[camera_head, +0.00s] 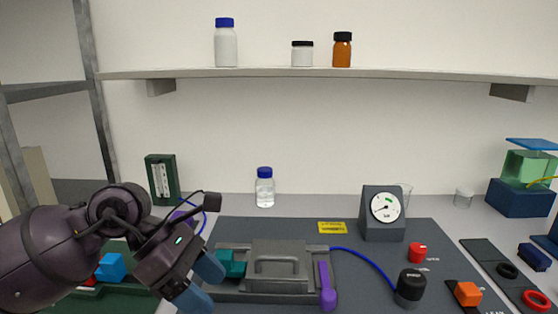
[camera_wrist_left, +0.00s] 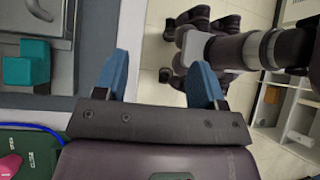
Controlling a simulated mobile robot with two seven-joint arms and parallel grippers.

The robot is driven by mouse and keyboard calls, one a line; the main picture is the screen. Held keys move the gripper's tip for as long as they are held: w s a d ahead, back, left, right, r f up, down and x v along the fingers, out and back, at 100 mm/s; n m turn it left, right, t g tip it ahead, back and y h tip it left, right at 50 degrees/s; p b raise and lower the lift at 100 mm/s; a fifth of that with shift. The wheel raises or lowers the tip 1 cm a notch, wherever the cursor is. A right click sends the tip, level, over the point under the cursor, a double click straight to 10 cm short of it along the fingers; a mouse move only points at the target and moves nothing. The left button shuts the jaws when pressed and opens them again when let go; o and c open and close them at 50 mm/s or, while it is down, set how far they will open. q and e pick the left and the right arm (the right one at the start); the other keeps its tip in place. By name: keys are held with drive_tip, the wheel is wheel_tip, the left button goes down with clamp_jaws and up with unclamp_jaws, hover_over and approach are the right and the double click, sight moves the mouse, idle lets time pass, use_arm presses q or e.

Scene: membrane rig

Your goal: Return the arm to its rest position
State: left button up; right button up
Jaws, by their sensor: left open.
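My left arm comes in from the left in the head view. Its gripper (camera_head: 202,283) has blue fingertips and hangs over the front left of the dark rig board, left of the grey clamp block. In the left wrist view the two blue fingers of the left gripper (camera_wrist_left: 163,82) stand apart with nothing between them. The floor and parts of my own body show beyond them. The rig's teal block (camera_wrist_left: 27,64) lies to the left of the fingers, apart from them. My right gripper is not seen in the head view.
The grey clamp block (camera_head: 278,265) has a purple lever (camera_head: 327,287) beside it. A gauge (camera_head: 383,212), a black knob (camera_head: 410,286) and a red knob (camera_head: 417,252) stand to the right. A green tray (camera_head: 120,300) with a blue block (camera_head: 112,267) lies under the arm. A bottle (camera_head: 265,187) stands behind.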

use_arm(q)
drive_tip(key=s+d+r+n+t+h, duration=0.2)
drive_tip(key=d+r+n+t+h, duration=0.3)
drive_tip(key=n+h, duration=0.75)
drive_tip(key=w+a+f+n+t+y, duration=0.2)
drive_tip(key=a+n+t+y, duration=0.25)
drive_tip(key=n+t, duration=0.4)
drive_tip(key=w+a+f+n+t+y, duration=0.1)
drive_tip(key=w+a+n+t+y, duration=0.1)
drive_tip(key=a+n+t+y, duration=0.45)
drive_tip(key=s+a+f+n+g+y, duration=0.2)
drive_tip(key=a+f+n+y, duration=0.25)
drive_tip(key=f+n, duration=0.4)
drive_tip(key=s+a+f+n+g+y, duration=0.15)
drive_tip(key=a+f+n+y, duration=0.25)
drive_tip(key=f+n+y, duration=0.45)
drive_tip(key=s+a+f+n+g+h, duration=0.1)
drive_tip(key=s+f+n+g, duration=0.5)
drive_tip(key=s, duration=0.6)
drive_tip(key=s+a+f+n+g+h, duration=0.1)
drive_tip(key=s+f+n+g, duration=0.2)
drive_tip(key=s+f+g, duration=0.6)
drive_tip(key=w+f+t+h, duration=0.1)
drive_tip(key=w+f+t, duration=0.5)
drive_tip(key=t, duration=0.5)
drive_tip(key=shift+w+f+m, duration=0.15)
drive_tip(key=shift+w+m, duration=0.2)
drive_tip(key=shift+m, duration=0.1)
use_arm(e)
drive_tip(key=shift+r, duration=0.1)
